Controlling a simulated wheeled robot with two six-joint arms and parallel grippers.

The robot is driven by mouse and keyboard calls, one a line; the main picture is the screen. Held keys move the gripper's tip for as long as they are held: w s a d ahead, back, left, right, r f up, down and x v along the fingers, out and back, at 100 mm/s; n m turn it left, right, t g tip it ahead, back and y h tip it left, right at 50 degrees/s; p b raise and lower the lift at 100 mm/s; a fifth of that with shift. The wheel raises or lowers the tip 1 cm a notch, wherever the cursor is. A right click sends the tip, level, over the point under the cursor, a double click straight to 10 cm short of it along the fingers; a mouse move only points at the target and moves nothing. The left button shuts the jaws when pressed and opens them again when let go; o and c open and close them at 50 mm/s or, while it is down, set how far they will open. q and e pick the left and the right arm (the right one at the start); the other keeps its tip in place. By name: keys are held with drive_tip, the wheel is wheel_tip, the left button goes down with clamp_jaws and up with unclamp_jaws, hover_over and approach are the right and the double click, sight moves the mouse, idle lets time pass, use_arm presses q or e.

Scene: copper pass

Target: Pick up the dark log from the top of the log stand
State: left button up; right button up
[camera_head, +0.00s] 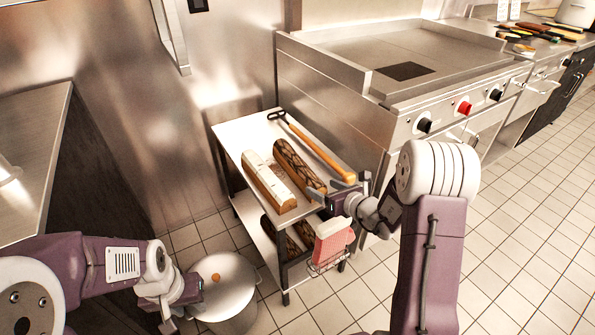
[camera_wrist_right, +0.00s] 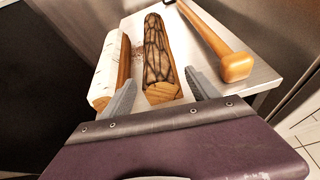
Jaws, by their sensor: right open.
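The dark log (camera_head: 299,166) lies on the top of the log stand (camera_head: 235,134), its bark dark and cracked, its cut end facing me. It also shows in the right wrist view (camera_wrist_right: 158,52), its near end framed between my fingers. My right gripper (camera_head: 343,187) is open at the near end of the dark log, one finger on either side in the right wrist view (camera_wrist_right: 162,84); I cannot tell whether they touch it. My left gripper (camera_head: 182,300) is low at the left, above a round pale lid; its jaw opening is unclear.
A white-barked log (camera_head: 269,184) lies close left of the dark log. A tool with a wooden handle (camera_head: 318,150) lies to its right. More dark logs (camera_head: 282,240) are on the lower shelf. The griddle range (camera_head: 400,75) stands to the right.

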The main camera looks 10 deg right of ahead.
sight(297, 167)
drive_tip(key=x, duration=0.3)
drive_tip(key=shift+w+a+f, duration=0.1)
drive_tip(key=shift+w+f, duration=0.1)
drive_tip(key=b+x, duration=0.2)
drive_tip(key=x, duration=0.2)
drive_tip(key=shift+w+f, duration=0.1)
drive_tip(key=shift+f, duration=0.05)
drive_tip(key=shift+w+a, duration=0.2)
drive_tip(key=shift+w, duration=0.2)
clamp_jaws()
